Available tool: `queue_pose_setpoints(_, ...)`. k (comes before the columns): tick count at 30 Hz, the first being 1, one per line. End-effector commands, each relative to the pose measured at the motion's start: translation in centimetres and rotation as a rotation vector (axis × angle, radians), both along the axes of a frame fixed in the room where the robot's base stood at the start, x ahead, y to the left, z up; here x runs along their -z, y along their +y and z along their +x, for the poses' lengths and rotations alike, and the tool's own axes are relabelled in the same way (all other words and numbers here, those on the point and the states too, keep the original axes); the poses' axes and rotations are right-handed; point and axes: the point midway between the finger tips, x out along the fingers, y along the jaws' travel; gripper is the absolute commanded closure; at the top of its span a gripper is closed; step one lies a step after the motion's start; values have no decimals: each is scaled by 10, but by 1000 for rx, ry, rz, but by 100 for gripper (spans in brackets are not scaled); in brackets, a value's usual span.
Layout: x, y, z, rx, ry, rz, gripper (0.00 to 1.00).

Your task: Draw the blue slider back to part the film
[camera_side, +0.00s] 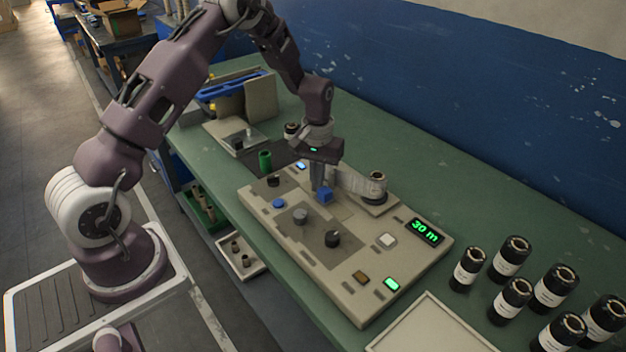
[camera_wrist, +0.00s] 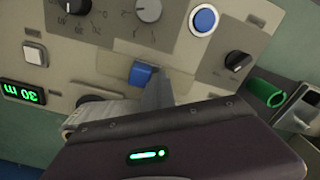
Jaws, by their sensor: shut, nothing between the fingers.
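The blue slider (camera_side: 324,195) stands on the beige machine panel (camera_side: 350,292), near its middle. It also shows in the wrist view as a blue block (camera_wrist: 141,74). My gripper (camera_side: 318,186) points down just beside the slider, its fingers together and empty. In the wrist view the gripper fingers (camera_wrist: 156,88) end right next to the slider; whether they touch it I cannot tell. A pale film strip (camera_side: 349,180) runs from behind my gripper to a roll (camera_side: 376,188) on the right. The film near the slider is partly hidden by my gripper.
The panel carries black and grey knobs, a round blue button (camera_side: 279,203), a lit green button (camera_side: 392,284) and a display (camera_side: 425,231) reading 30 m. Several black jars (camera_side: 513,258) stand at right, near a pale tray (camera_side: 433,328).

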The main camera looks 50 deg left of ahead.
Motion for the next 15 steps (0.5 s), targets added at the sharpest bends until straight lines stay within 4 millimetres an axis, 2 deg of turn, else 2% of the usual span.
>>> queue_pose_setpoints(15, 0, -32, 0, 2, 0, 0, 100)
